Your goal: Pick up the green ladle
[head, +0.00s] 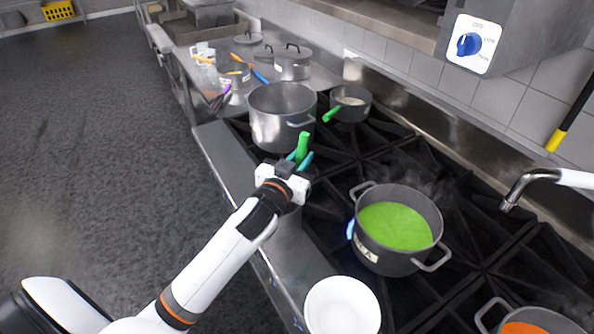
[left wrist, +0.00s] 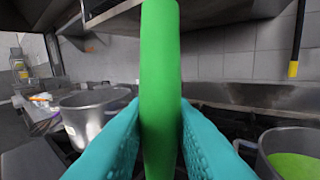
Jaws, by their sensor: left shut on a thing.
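The green ladle (head: 303,146) shows its green handle upright in the head view, at my left gripper (head: 299,160), between the tall steel pot and the pot of green soup. In the left wrist view the green handle (left wrist: 160,80) stands between the two teal fingers of my left gripper (left wrist: 160,135), which are shut on it. The lower end of the ladle is hidden by the gripper and the frame edge. My right gripper is not in view.
A tall steel pot (head: 268,131) stands just beyond the gripper. A small saucepan with a green handle (head: 331,114) is behind it. A pot of green soup (head: 377,253) sits over a blue flame to the right. A white bowl (head: 342,306) is nearer.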

